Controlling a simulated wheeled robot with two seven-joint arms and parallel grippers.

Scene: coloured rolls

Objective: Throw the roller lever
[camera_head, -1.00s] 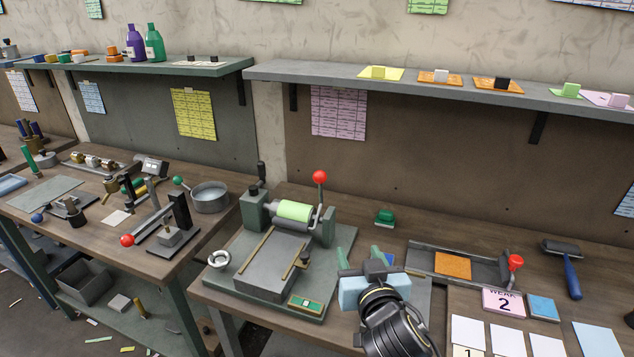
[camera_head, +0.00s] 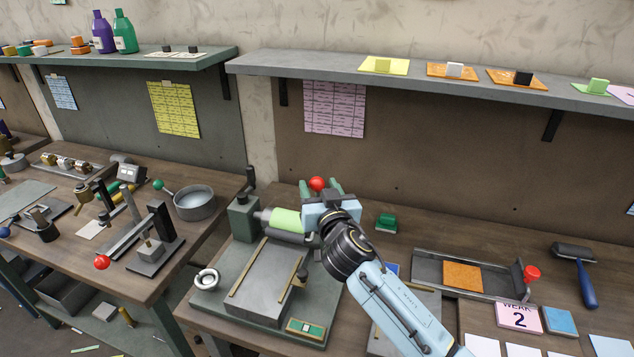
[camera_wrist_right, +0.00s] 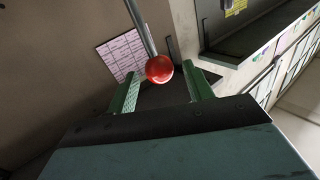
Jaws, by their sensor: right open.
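The roller lever ends in a red ball (camera_head: 317,184) at the right side of the roller press (camera_head: 262,282). The press has a light green roller (camera_head: 287,219) across it. My right gripper (camera_head: 319,187) is open at the lever's ball. In the right wrist view the red ball (camera_wrist_right: 159,69) shows between the two green fingers (camera_wrist_right: 160,88), with its rod running up from it. A gap shows on each side, and I cannot tell whether the ball lies fully within the fingers' depth. My gripper and wrist hide the lever's lower rod in the head view. My left gripper is not in view.
A tray with an orange plate (camera_head: 462,276) and another red knob (camera_head: 532,273) stands to the right. A grey shelf (camera_head: 420,88) runs above the bench. A second bench with a pan (camera_head: 195,203) is at the left.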

